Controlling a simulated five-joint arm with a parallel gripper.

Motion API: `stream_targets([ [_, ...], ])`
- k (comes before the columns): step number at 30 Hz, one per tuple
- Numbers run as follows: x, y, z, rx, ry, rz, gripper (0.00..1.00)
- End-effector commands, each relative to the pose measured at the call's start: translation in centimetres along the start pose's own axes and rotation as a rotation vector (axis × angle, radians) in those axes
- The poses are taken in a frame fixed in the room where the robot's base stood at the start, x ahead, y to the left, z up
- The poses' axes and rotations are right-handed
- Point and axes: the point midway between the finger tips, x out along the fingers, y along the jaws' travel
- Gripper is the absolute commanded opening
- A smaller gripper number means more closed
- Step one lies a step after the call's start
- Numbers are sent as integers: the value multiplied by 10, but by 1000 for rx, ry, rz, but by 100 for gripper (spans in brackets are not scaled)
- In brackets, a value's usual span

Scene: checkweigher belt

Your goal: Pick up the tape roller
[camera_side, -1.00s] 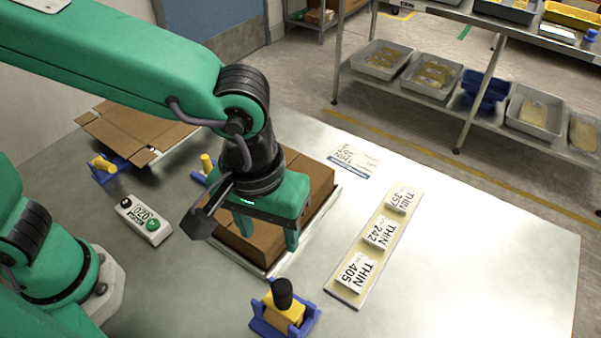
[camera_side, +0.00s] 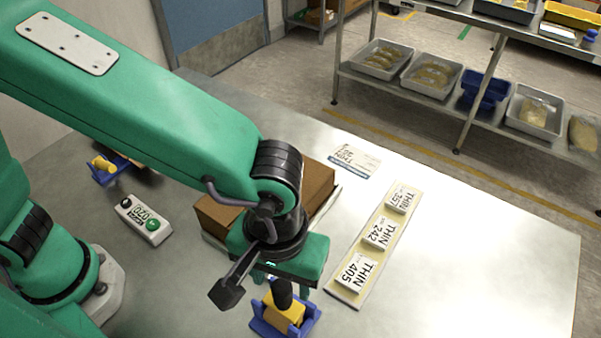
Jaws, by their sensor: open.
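A yellow tool with a black upright handle, which looks like the tape roller (camera_side: 285,312), sits in a blue cradle (camera_side: 265,327) at the front of the table. My gripper (camera_side: 281,285) is open and points down just above and behind it. Its fingers show on either side near the black handle top. I cannot tell whether they touch the handle.
A brown box (camera_side: 318,188) stands behind my gripper. A tray of cards marked THIN (camera_side: 350,293) lies to the right. A button box (camera_side: 143,219) and another blue holder with a yellow part (camera_side: 104,165) are at left. The table's right side is clear.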

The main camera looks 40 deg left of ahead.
Motion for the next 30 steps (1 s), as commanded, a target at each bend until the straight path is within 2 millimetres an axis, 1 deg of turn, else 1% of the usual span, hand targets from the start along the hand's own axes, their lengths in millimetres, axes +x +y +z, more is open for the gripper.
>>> stream_targets([
  [5, 6, 0, 0, 0, -1, -2, 52],
  [8, 14, -1, 0, 0, -1, -3, 52],
  [15, 42, -2, 0, 0, -1, -4, 52],
  [18, 49, -1, 0, 0, 0, -1, 52],
  [22, 52, -1, 0, 0, 0, 0, 52],
  [30, 52, -1, 0, 0, 0, 0, 52],
])
